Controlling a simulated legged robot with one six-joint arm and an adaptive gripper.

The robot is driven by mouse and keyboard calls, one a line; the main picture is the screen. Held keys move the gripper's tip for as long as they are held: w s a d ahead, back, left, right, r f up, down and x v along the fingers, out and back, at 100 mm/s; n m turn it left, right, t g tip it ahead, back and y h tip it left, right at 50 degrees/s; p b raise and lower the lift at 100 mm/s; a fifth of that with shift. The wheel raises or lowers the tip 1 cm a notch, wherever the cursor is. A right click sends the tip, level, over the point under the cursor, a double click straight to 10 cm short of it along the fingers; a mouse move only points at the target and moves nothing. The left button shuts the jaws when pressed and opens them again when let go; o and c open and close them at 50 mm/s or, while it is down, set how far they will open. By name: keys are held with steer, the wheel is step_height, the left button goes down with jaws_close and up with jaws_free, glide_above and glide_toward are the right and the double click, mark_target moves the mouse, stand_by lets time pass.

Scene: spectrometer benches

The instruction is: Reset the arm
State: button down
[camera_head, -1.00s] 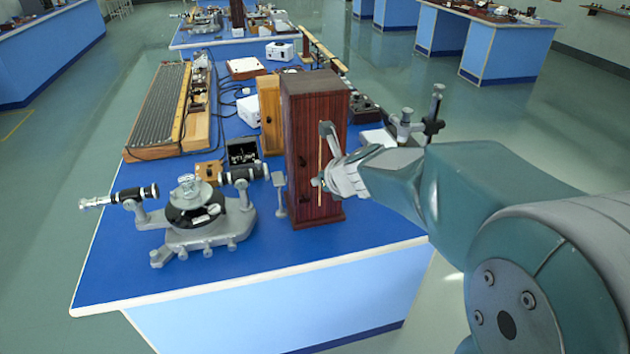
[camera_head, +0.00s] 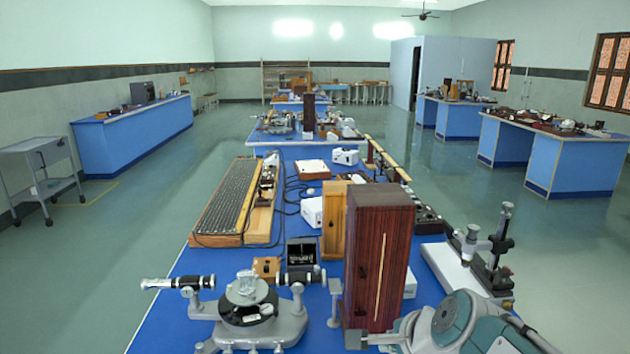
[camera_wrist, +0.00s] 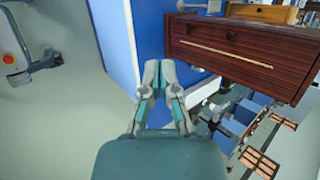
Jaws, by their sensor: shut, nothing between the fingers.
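My arm (camera_head: 465,325) is folded low at the lower right of the head view, close in front of the bench. In the wrist view my gripper (camera_wrist: 157,72) is shut and empty, its fingertips together. The fingertips are beside the blue bench edge and left of the tall dark wooden box (camera_wrist: 240,50). In the head view the wooden box (camera_head: 379,255) stands upright on the bench, with a pale vertical strip on its face. Part of my gripper shows low near the box's base, and I cannot tell from there whether it touches.
A spectrometer (camera_head: 250,315) stands left of the box on the blue bench (camera_head: 175,305). A microscope-like stand (camera_head: 480,260) is at the right, close to my arm. A ribbed board (camera_head: 228,200) lies behind. Open floor (camera_head: 100,250) lies left of the bench.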

steer(key=s+d+f+n+g+h, duration=0.1)
steer(key=s+d+n+h, duration=0.2)
steer(key=s+n, duration=0.9)
steer(key=d+n, duration=0.1)
steer(key=n, duration=0.3)
steer(key=shift+s+f+g, duration=0.25)
steer(key=shift+f+g, duration=0.1)
steer(key=shift+g, duration=0.05)
steer(key=shift+a, duration=0.1)
